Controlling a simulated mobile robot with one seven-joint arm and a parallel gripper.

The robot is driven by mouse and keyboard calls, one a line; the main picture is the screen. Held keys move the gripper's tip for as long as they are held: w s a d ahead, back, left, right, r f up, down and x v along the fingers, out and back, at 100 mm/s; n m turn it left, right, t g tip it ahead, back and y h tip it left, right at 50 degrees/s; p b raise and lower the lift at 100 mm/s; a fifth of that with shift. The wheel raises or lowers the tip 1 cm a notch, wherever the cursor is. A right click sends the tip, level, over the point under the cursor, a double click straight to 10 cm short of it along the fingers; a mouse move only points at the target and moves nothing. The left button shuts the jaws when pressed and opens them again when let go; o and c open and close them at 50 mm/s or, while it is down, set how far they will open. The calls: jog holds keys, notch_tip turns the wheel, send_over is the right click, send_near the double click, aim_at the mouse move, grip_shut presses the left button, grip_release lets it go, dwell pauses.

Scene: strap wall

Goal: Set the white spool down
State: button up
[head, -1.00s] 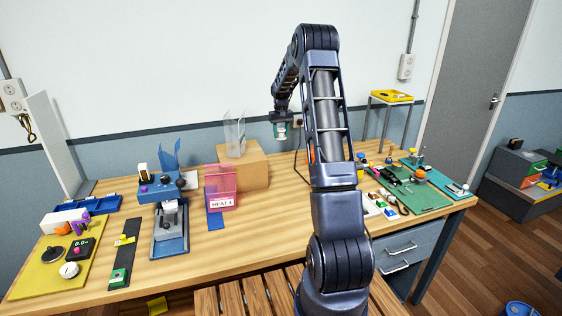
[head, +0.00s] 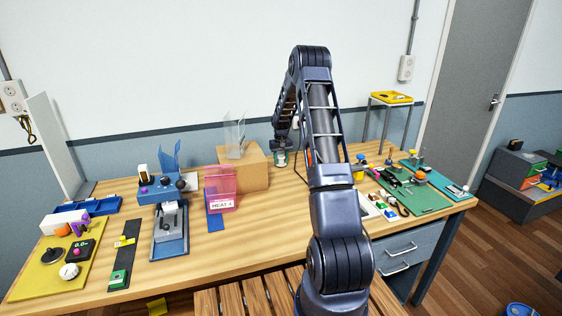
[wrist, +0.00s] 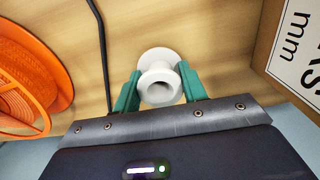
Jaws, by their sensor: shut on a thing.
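The white spool (wrist: 156,62) is between the two green fingers of my gripper (wrist: 158,88) in the wrist view. The fingers are shut on it, one on each side. Its wide flange faces the wooden bench top, and I cannot tell whether it touches the wood. In the head view my gripper (head: 281,158) is low over the back of the bench (head: 270,235), right of the cardboard box. The spool is too small there to make out clearly.
An orange reel (wrist: 32,80) lies left of the spool in the wrist view, with a black cable (wrist: 103,45) between them. The cardboard box (wrist: 268,40) is close on the right. In the head view, a pink holder (head: 221,190) stands left. Bare wood lies in front of my gripper.

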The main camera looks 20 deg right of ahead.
jog(key=shift+f, duration=0.35)
jog(key=shift+f, duration=0.15)
jog(key=o, duration=1)
jog(key=shift+c, duration=0.2)
